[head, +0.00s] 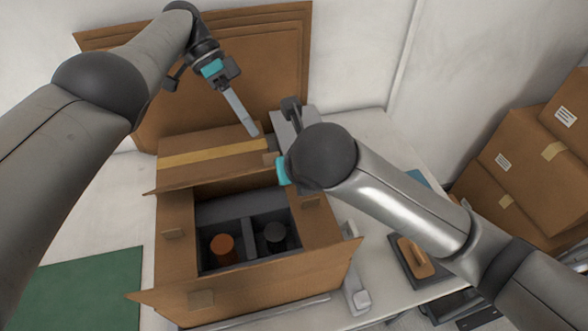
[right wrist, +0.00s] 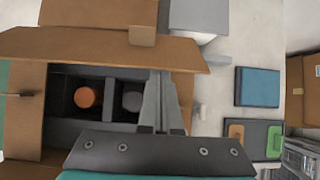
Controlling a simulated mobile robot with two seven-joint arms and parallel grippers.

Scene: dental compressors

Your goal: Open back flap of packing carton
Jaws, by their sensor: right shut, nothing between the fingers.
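The packing carton (head: 245,295) stands on the table with its top open. Inside, grey dividers surround an orange-topped item (head: 223,247) and a dark one (head: 274,235). The back flap (head: 205,180) slants outward along the carton's far edge; it also shows in the right wrist view (right wrist: 90,47). The front and side flaps also stand outward. My left gripper (head: 256,132) is above and behind the back flap, fingers pointing down; its finger gap is not visible. My right gripper (right wrist: 162,75) is shut and empty over the carton's right side; in the head view my arm hides its fingers.
A taped brown cardboard piece (head: 210,153) lies behind the back flap, with flat cardboard sheets (head: 275,50) against the wall. A grey block (head: 285,125) is close behind on the right. A green mat (head: 85,290) is at left. Cartons (head: 520,160) stack at right.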

